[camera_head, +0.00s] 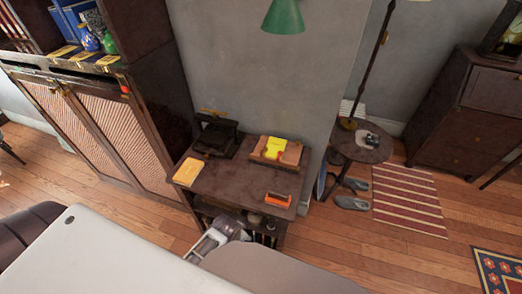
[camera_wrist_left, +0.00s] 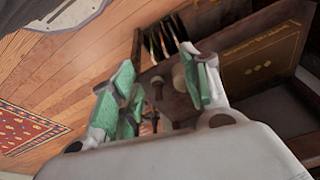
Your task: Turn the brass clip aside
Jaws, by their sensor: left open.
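I cannot make out the brass clip for certain. In the head view, a brass-coloured bar (camera_head: 212,112) shows at the top of a dark machine (camera_head: 217,136) on the small table. My left gripper (camera_wrist_left: 160,85) is open, its green-padded fingers apart. A dark piece with a pale round knob (camera_wrist_left: 179,77) shows between or behind the fingers; I cannot tell whether they touch it. In the head view my left gripper (camera_head: 222,233) is partly hidden, low at the small table's front. My right gripper is not in view.
The small dark table (camera_head: 232,184) holds a yellow book (camera_head: 189,171), a wooden tray (camera_head: 291,160) and an orange item (camera_head: 278,199). A tall cabinet (camera_head: 110,125) stands left. A dark panel with gold ornament (camera_wrist_left: 262,68) is close right of the gripper. Floor is open toward the striped rug (camera_head: 408,203).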

